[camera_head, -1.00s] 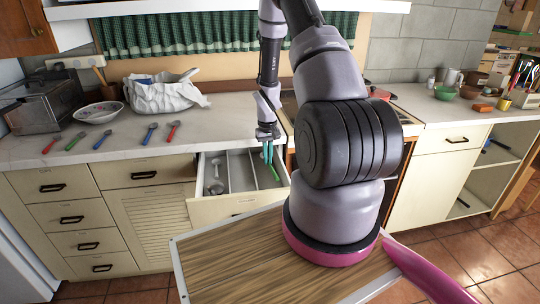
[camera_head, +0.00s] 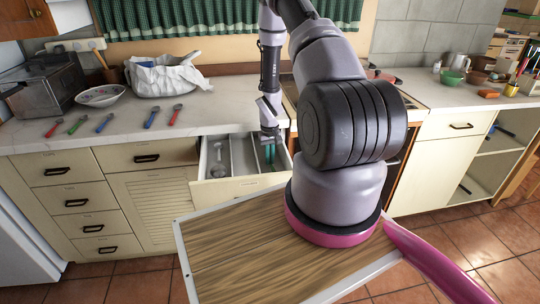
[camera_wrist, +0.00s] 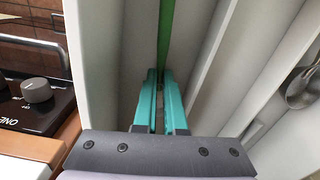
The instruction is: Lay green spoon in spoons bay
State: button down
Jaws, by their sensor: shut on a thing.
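My gripper (camera_head: 269,152) is down inside the open drawer (camera_head: 240,185), in the bay at the right of the picture. In the wrist view its teal fingers (camera_wrist: 160,80) are shut on the green spoon (camera_wrist: 166,35). The spoon's green length runs away from the fingertips along the bay, between the drawer's side wall and a divider (camera_wrist: 205,55). Its far end is out of view, and I cannot tell whether it touches the bay floor. In the head view the spoon is hidden.
A metal utensil (camera_head: 219,158) lies in the drawer's left bay; the middle bay looks empty. A stove (camera_wrist: 36,100) stands beside the drawer.

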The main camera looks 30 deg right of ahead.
jog(key=shift+f, duration=0.1)
jog(key=c, duration=0.6)
grip_release()
notch_tip(320, 180, up, 9)
dwell(1.1)
dwell(0.6)
